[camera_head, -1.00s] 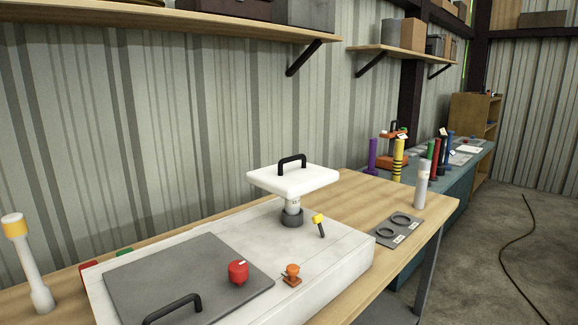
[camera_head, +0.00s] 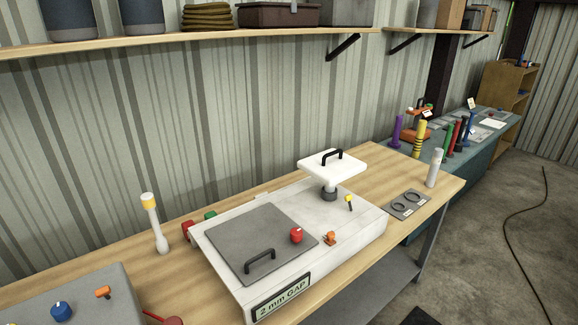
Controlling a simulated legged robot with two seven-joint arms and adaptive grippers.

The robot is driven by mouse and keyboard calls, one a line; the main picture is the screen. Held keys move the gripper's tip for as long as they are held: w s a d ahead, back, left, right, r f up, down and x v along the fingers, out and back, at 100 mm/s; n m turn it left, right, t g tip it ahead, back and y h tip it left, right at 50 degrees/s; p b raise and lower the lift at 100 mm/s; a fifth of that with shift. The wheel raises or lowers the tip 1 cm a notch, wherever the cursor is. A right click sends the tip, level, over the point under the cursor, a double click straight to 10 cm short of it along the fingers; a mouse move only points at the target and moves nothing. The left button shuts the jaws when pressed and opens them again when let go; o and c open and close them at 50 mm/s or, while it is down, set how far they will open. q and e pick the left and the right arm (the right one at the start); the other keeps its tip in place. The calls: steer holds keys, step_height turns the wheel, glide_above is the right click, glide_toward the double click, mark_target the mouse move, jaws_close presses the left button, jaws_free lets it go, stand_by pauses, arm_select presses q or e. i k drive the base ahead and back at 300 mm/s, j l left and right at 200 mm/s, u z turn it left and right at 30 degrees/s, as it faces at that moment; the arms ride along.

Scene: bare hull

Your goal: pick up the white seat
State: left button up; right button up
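The white seat (camera_head: 331,165) is a flat square slab with a black handle (camera_head: 332,156) on top. It sits raised on a short white post in a dark grey collar (camera_head: 329,194), at the back right of a white box-like unit (camera_head: 365,222) on the wooden bench. The seat looks roughly level. Neither of my grippers shows in the head view.
The unit also carries a grey panel (camera_head: 236,240) with a black handle, a red knob (camera_head: 296,235), an orange knob and a yellow-tipped lever (camera_head: 349,202). A yellow-topped white post (camera_head: 153,222) stands left. A grey plate with two rings (camera_head: 410,204) lies right. A shelf (camera_head: 200,40) overhangs behind.

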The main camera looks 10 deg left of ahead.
mark_target(331, 167)
steer(key=i+l+u, duration=0.15)
steer(key=l+u, duration=1.05)
steer(key=l, duration=0.2)
